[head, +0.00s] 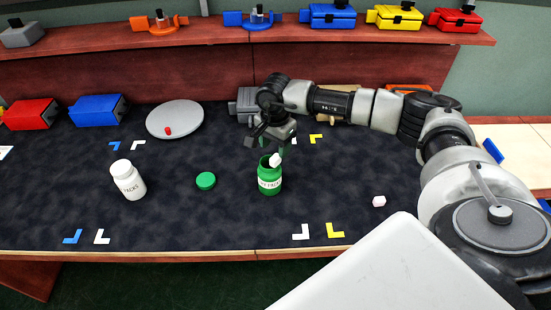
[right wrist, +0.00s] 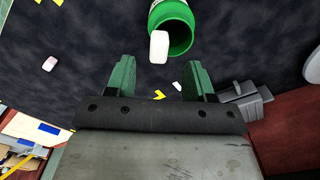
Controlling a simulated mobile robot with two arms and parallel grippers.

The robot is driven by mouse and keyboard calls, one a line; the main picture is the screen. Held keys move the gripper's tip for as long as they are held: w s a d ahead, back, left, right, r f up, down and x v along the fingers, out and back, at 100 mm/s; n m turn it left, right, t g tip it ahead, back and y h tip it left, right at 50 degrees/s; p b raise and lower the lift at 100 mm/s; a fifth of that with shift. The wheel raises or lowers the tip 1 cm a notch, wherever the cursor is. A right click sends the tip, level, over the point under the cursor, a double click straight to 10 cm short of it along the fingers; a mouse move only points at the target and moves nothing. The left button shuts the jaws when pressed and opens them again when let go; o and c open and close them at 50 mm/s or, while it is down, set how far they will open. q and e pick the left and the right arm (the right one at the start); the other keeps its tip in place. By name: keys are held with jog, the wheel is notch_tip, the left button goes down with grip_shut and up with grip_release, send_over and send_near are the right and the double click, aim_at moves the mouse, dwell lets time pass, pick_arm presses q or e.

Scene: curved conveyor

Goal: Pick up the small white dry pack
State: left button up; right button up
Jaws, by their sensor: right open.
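One small white dry pack (head: 379,201) lies on the dark mat at the right; it also shows in the right wrist view (right wrist: 49,63). Another white pack (head: 275,160) is at the mouth of the open green jar (head: 270,183), just below my right gripper (head: 274,147). In the right wrist view this pack (right wrist: 158,46) overlaps the mouth of the jar (right wrist: 178,30); I cannot tell whether it touches the rim. My right gripper's green fingers (right wrist: 158,68) are apart, with nothing held between them. My left gripper is not in view.
A white bottle (head: 128,181) and a green lid (head: 205,181) stand left of the jar. A grey disc (head: 185,118) with a small red piece is behind them. Red (head: 30,113) and blue (head: 97,108) boxes sit at the back left. The mat's front middle is clear.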

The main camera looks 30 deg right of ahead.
aim_at(275, 157)
notch_tip(275, 157, down, 5)
jog(key=shift+s+r+p, duration=0.1)
jog(key=shift+r+p, duration=0.1)
jog(key=shift+p, duration=0.55)
jog(key=shift+f, duration=0.2)
grip_shut()
jog(key=shift+r, duration=0.1)
